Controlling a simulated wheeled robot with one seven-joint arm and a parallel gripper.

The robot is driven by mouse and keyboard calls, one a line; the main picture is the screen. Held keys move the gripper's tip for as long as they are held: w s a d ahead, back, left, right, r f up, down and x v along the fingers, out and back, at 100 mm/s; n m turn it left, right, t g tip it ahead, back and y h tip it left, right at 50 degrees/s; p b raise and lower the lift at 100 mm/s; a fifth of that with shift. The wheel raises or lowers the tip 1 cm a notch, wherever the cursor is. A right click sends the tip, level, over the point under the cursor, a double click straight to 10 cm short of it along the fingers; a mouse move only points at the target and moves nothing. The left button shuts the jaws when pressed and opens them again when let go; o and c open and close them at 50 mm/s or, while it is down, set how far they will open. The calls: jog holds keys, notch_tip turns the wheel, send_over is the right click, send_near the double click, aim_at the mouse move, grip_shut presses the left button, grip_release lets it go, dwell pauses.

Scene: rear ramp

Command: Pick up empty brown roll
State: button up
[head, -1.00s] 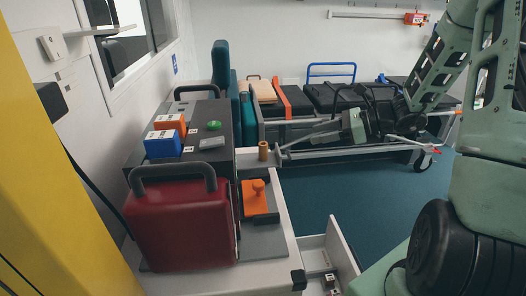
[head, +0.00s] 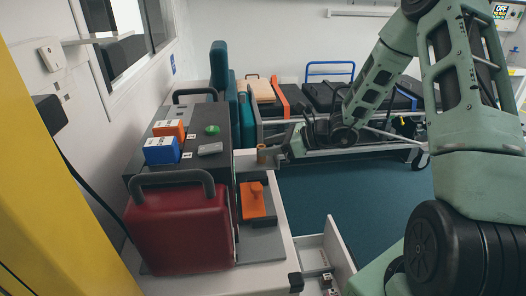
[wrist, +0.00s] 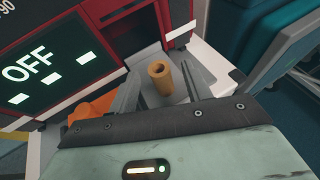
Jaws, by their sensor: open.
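The empty brown roll (head: 262,154) stands upright on the far end of the white counter in the head view. In the wrist view the roll (wrist: 160,78) shows its open top and lies between my two fingers. My gripper (wrist: 160,84) is open, with one finger on each side of the roll; I cannot tell whether either touches it. In the head view my gripper (head: 272,156) is at the roll, coming from the right and partly covering it.
An orange stamp-like object (head: 254,200) sits on a grey mat nearer on the counter. A red case (head: 182,228) and a dark box with blue and orange packs (head: 162,150) stand to the left. A drawer (head: 322,260) is open below. A stretcher (head: 340,150) stands behind.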

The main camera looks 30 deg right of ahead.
jog(key=shift+w+a+f, duration=0.1)
jog(key=shift+w+a, duration=0.05)
jog(key=shift+a, duration=0.05)
jog(key=c, duration=1)
jog(key=shift+c, duration=0.2)
